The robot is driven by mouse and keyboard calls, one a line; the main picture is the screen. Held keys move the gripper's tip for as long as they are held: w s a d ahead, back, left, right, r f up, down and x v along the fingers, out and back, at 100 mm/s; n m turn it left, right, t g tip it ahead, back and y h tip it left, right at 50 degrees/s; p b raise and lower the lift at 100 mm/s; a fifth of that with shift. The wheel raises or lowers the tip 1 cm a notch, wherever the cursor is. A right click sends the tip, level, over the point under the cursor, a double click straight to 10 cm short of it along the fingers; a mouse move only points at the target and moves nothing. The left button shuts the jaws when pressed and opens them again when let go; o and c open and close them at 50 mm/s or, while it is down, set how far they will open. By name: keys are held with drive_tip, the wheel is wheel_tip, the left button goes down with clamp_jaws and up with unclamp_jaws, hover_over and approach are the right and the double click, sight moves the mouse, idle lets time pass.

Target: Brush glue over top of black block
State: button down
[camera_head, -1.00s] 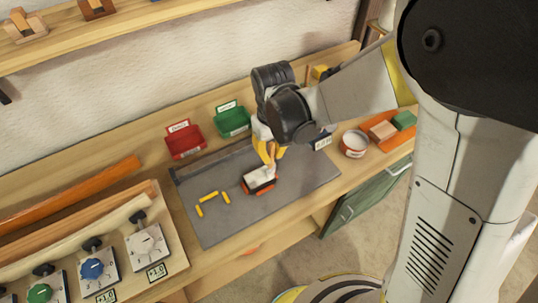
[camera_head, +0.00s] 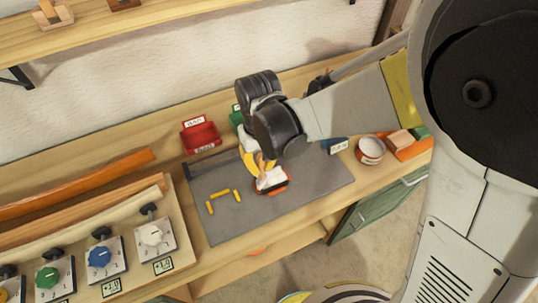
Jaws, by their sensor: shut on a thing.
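My gripper (camera_head: 257,161), with white and yellow parts, points down over the grey mat and is shut on a brush (camera_head: 266,171), whose tan handle shows. The brush's lower end meets a small block (camera_head: 272,189) with dark and orange edges. White covers much of the block's top; I cannot tell how much is glue and how much is brush. The gripper and wrist hide part of the block's far side. A round tub with a reddish side and white inside (camera_head: 371,148) stands to the right of the mat, perhaps the glue.
The grey mat (camera_head: 230,222) has free room in front. Several yellow pegs (camera_head: 220,194) lie left of the block. A red bin (camera_head: 200,133) and a partly hidden green bin (camera_head: 237,117) stand behind. An orange tray (camera_head: 418,149) with blocks is at right, dial panels (camera_head: 152,236) at left.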

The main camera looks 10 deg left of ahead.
drive_tip(key=w+d, duration=0.4)
drive_tip(key=d, duration=0.2)
drive_tip(key=shift+d+b, duration=0.3)
drive_tip(key=shift+b, duration=0.1)
drive_tip(key=shift+r, duration=0.1)
idle(0.3)
drive_tip(key=shift+r+p, duration=2.05)
drive_tip(key=shift+r, duration=0.9)
drive_tip(key=shift+r, duration=0.1)
wheel_tip(320, 180, up, 3)
drive_tip(key=shift+f+p, duration=0.1)
drive_tip(key=shift+p, duration=0.9)
